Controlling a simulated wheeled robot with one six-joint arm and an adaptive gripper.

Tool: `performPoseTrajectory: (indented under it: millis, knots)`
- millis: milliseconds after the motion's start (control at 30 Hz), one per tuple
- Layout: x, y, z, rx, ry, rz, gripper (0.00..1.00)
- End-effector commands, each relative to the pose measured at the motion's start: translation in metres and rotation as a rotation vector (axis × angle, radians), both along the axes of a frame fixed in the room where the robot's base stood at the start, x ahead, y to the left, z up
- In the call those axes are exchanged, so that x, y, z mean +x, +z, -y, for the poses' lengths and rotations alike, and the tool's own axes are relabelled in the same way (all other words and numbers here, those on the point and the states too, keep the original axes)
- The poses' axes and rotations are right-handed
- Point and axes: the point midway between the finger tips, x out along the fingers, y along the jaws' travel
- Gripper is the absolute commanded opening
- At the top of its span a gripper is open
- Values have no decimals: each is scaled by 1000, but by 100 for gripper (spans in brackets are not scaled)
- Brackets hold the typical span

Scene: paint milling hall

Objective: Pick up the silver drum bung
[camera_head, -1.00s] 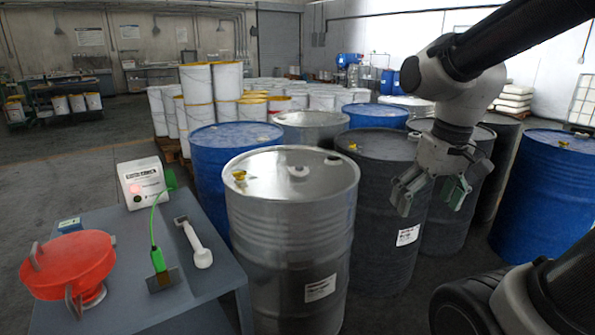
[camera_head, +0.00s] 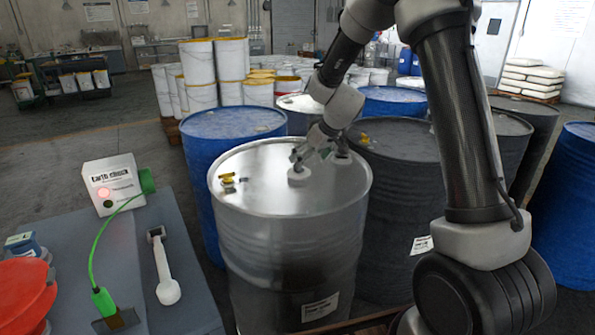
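The silver drum (camera_head: 290,245) stands upright in the middle of the view. A pale grey, round silver bung (camera_head: 298,177) is on its lid, a little right of the lid's middle. My gripper (camera_head: 299,161) points down at the bung, with its fingers at or just above the bung's top. The fingers are small and overlap here, so I cannot tell whether they touch or grip it. A second round grey fitting (camera_head: 342,159) sits near the lid's right rim, partly covered by my gripper. A yellow fitting (camera_head: 228,178) is at the lid's left.
Blue drums (camera_head: 228,123) and dark drums (camera_head: 395,139) crowd behind and right of the silver drum. At left, a grey table (camera_head: 140,255) holds an earth-check box (camera_head: 114,186), a green cable and clamp, a white-handled tool (camera_head: 164,270) and a red funnel (camera_head: 22,300).

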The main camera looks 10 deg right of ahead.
Motion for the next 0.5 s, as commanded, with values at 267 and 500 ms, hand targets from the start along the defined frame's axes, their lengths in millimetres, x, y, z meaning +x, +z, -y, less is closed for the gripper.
performPoseTrajectory:
  millis: [267, 500]
  knots:
    - [12, -21, -6, -22, 34, 11, 94]
    - [33, -47, -18, -22, 34, 11, 94]
